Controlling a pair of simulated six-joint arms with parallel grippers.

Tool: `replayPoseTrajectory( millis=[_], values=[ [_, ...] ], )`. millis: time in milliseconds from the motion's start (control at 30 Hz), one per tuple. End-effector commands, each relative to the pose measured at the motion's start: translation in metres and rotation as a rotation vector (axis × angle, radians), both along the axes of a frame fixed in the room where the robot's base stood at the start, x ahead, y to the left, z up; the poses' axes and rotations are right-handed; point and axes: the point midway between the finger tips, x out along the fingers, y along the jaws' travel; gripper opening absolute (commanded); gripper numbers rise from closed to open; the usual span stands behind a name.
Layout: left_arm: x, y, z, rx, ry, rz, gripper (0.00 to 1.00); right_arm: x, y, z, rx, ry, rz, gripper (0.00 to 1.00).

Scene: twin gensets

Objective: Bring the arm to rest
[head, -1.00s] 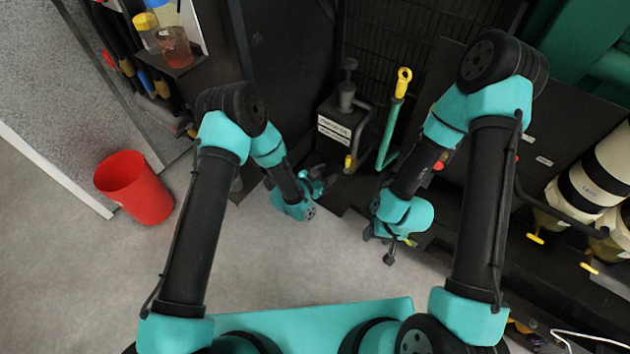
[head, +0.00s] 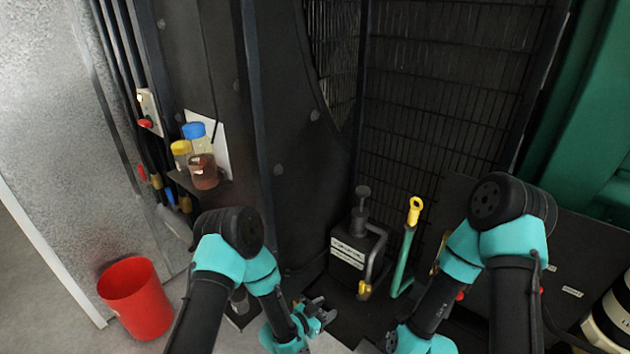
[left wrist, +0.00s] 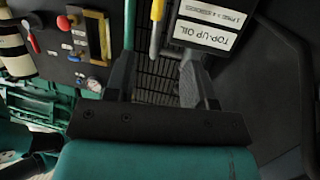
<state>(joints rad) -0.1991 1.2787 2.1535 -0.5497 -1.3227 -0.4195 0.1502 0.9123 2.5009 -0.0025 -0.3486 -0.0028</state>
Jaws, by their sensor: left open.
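My left arm comes in from the lower left of the head view. Its gripper (head: 318,312) is open and empty, low in front of the dark machine, left of and below the labelled black box. In the left wrist view the two dark fingers of my left gripper (left wrist: 160,82) stand apart with nothing between them but the background mesh. My right arm (head: 462,262) comes in from the lower right. Its forearm points down and its gripper is cut off at the bottom edge of the head view.
A black top-up oil box (head: 358,248) and a green lever with a yellow ring (head: 414,212) stand near the grippers. A small shelf at left holds sample bottles (head: 203,172). A red bin (head: 136,298) stands on the floor. White cylinders (head: 612,318) are at right.

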Motion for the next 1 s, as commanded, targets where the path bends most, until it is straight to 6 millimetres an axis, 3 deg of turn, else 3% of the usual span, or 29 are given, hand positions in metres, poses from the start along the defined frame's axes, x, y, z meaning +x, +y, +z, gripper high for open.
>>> replayPoseTrajectory(
  millis=[167, 267, 467, 600, 700, 800, 1000],
  values=[
    [-0.005, 0.045, -0.011, 0.065, 0.162, 0.081, 0.50, 0.000, 0.000, 0.000, 0.000, 0.000, 0.000, 0.59],
    [-0.019, 0.089, -0.021, 0.119, 0.332, 0.165, 0.50, 0.000, 0.000, 0.000, 0.000, 0.000, 0.000, 0.59],
    [-0.078, 0.182, -0.034, 0.196, 0.749, 0.372, 0.50, 0.000, 0.000, 0.000, 0.000, 0.000, 0.000, 0.59],
    [-0.137, 0.234, -0.032, 0.211, 1.044, 0.520, 0.50, 0.000, 0.000, 0.000, 0.000, 0.000, 0.000, 0.59],
    [-0.173, 0.257, -0.026, 0.208, 1.211, 0.600, 0.50, 0.000, 0.000, 0.000, 0.000, 0.000, 0.000, 0.59],
    [-0.196, 0.268, -0.021, 0.203, 1.313, 0.649, 0.50, 0.000, 0.000, 0.000, 0.000, 0.000, 0.000, 0.59],
    [-0.206, 0.271, -0.019, 0.201, 1.357, 0.666, 0.50, 0.000, 0.000, 0.000, 0.000, 0.000, 0.000, 0.59]
  ],
)
